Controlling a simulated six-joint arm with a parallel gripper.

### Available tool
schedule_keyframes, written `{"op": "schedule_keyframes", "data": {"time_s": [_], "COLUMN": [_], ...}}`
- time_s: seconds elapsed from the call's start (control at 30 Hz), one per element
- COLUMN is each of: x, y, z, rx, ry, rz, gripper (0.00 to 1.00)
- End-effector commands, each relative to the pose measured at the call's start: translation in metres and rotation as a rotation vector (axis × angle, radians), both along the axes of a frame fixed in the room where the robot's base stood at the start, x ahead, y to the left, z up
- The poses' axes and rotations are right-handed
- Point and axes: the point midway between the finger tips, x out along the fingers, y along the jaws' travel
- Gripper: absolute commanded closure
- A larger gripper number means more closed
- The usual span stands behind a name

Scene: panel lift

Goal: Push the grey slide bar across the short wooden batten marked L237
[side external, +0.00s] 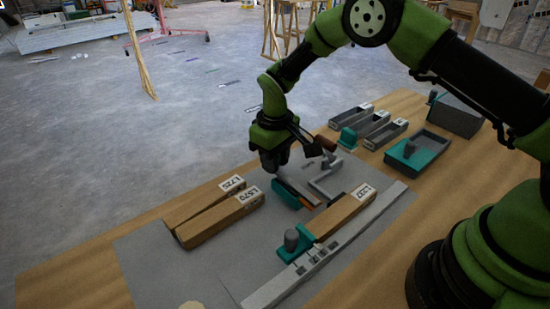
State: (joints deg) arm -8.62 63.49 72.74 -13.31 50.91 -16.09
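The short wooden batten marked L237 (343,214) lies on the grey mat, its labelled end at the upper right. A teal block with a grey knob (292,241) sits at its lower-left end. A long grey slotted rail (330,244) runs along its near side. Behind the batten is a teal piece (286,197) with a dark grey bar (298,191) and an orange strip. I cannot tell which grey part is the slide bar. My gripper (273,164) points down above and behind this teal piece, apart from the batten. Its fingertips are too dark to read.
Two longer battens, marked L725 (205,200) and L570 (222,219), lie to the left. Grey trays (385,135) and a teal-edged bin (418,152) stand at the back right. A grey bracket (327,182) lies right of my gripper. The mat's front left is mostly clear.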

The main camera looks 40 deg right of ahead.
Motion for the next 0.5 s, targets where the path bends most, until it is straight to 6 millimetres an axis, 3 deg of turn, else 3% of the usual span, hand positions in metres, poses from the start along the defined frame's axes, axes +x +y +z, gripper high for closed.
{"op": "schedule_keyframes", "data": {"time_s": [0.07,0.27,0.5], "x": [0.000,-0.002,-0.030], "y": [0.000,0.000,0.001], "z": [0.000,0.000,0.000], "rx": [0.000,0.000,-0.002], "ry": [0.000,0.001,0.005], "rz": [0.000,0.001,0.004], "gripper": [1.00,1.00,1.00]}}
